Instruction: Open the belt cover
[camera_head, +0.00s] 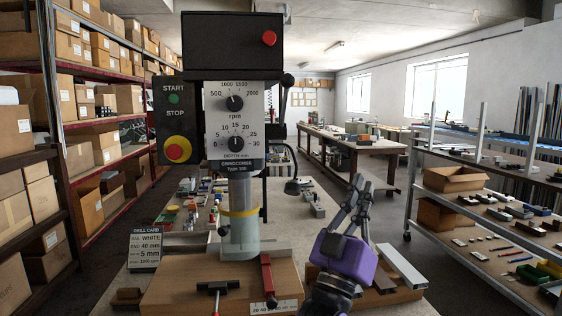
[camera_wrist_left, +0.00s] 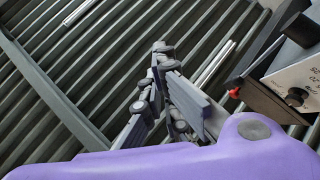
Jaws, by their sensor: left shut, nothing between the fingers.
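The belt cover (camera_head: 225,48) is the black box on top of the drill press, with a red knob (camera_head: 269,38) on its right front. It looks closed. Below it is the white dial panel (camera_head: 234,120). My left gripper (camera_head: 363,184), with a purple body, points upward to the right of the drill and lower than the cover, apart from it. Its fingers are shut and empty. In the left wrist view the shut fingers (camera_wrist_left: 163,50) show beside the drill's dial panel (camera_wrist_left: 300,88) and a small red knob (camera_wrist_left: 234,92). My right gripper is not in view.
The START/STOP box (camera_head: 173,120) sits left of the dial panel. Below are a wooden board (camera_head: 190,288), a red-handled clamp (camera_head: 267,278) and metal profiles (camera_head: 400,266). Shelves with boxes (camera_head: 70,105) stand left, a rack (camera_head: 490,215) right. Air right of the cover is clear.

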